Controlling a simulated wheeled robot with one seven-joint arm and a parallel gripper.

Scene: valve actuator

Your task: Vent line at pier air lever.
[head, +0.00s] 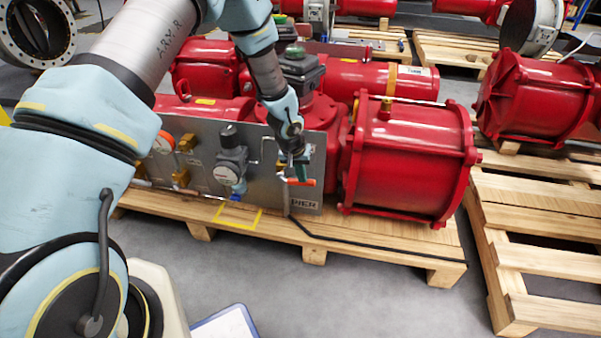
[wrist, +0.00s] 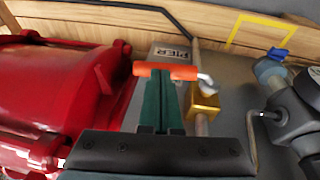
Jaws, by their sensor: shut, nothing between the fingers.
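The pier air lever (head: 301,182) is a short orange handle on the grey panel, just above the PIER label (head: 305,204). It lies about level in the head view. In the wrist view the orange lever (wrist: 160,71) runs across the picture, its right end at a silver nut beside a brass valve body (wrist: 205,104). My gripper (head: 302,172) points down at the panel. Its green fingers (wrist: 161,88) are together and empty, with their tips right at the lever's handle. I cannot tell whether they touch it.
The panel (head: 262,185) also carries a gauge and regulator (head: 230,165) left of the lever. A red actuator cylinder (head: 408,160) stands close on the right. All sit on a wooden pallet (head: 330,238); another pallet (head: 535,215) lies farther right.

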